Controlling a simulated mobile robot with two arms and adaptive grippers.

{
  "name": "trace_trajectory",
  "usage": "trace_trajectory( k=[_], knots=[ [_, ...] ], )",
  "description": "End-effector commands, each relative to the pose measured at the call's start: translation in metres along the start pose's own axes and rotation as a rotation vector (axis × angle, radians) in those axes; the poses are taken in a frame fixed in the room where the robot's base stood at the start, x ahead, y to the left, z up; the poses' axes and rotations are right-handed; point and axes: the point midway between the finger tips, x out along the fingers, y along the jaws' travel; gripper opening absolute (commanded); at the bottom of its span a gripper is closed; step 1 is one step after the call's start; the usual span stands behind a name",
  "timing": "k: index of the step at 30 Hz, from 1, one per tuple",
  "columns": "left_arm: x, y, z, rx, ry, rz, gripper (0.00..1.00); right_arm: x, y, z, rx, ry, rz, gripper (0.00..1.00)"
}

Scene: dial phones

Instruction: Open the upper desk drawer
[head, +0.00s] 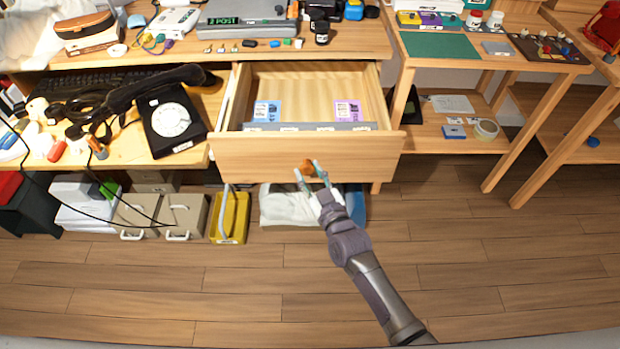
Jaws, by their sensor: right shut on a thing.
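The upper desk drawer (290,155) is pulled out from under the desk top, and its inside shows. In it lie a blue card, a purple card and a grey strip along the front. My right gripper (310,171) is at the drawer's front, shut on the round orange-brown knob (308,167). The fingers hide part of the knob. My left gripper is not in view.
A black dial phone (170,120) sits on the lower desk surface left of the drawer. Grey boxes, a yellow tray (230,218) and a white bag (290,207) stand below. A side table with a green mat (438,46) is at right. The wooden floor in front is clear.

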Motion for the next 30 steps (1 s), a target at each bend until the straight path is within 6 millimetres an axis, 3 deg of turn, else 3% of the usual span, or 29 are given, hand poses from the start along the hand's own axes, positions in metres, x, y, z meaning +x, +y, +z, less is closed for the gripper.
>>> trace_trajectory(
  k=[15,16,20,30],
  knots=[
    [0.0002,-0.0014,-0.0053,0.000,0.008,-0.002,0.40,0.0024,0.0008,-0.0012,-0.001,0.003,0.001,0.00],
    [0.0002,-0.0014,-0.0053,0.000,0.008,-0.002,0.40,0.0024,0.0008,-0.0013,-0.001,0.003,0.001,0.40],
    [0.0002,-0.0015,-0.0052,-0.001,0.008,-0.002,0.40,0.0023,0.0009,-0.0012,0.000,0.003,0.001,0.62],
    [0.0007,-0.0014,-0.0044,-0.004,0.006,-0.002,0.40,-0.0003,0.0010,-0.0005,0.000,0.002,0.001,0.62]
  ],
)
